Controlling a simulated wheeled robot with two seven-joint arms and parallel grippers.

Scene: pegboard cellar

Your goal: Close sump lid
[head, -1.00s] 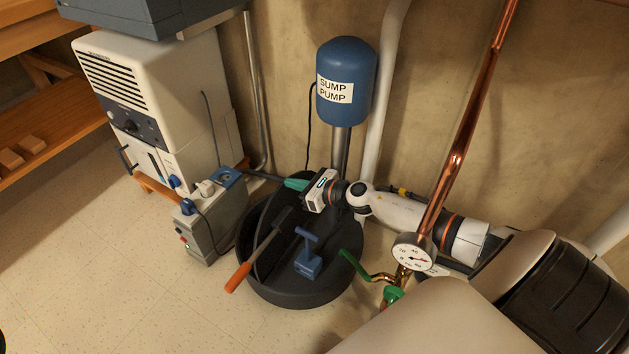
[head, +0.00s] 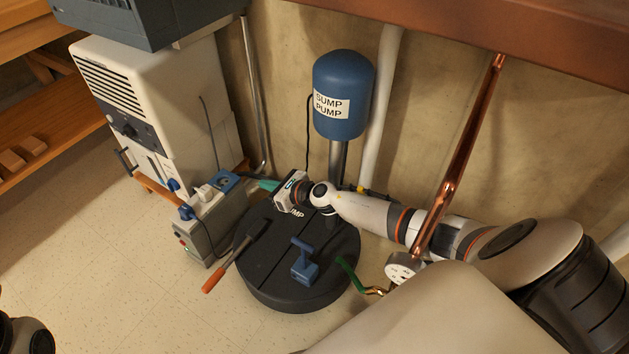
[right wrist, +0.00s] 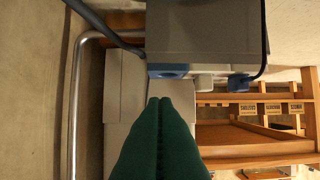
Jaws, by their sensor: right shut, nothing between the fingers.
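The black round sump lid (head: 283,228) lies level on top of the sump at the floor, and I see no gap along its near edge. White lettering on it is partly covered by my right arm. My right gripper (head: 265,185) is over the lid's back left edge, its green fingers pointing left. Whether it touches the lid I cannot tell. The right wrist view shows the green fingers (right wrist: 160,102) pressed together with nothing between them. My left gripper is not in view.
A blue T-handled piece (head: 305,262) and an orange-handled tool (head: 225,264) lie at the lid. A grey box (head: 207,235) with plugs stands left of it. Behind are the blue sump pump (head: 341,95) and pipes; a copper pipe (head: 462,150) and gauge (head: 403,268) stand right.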

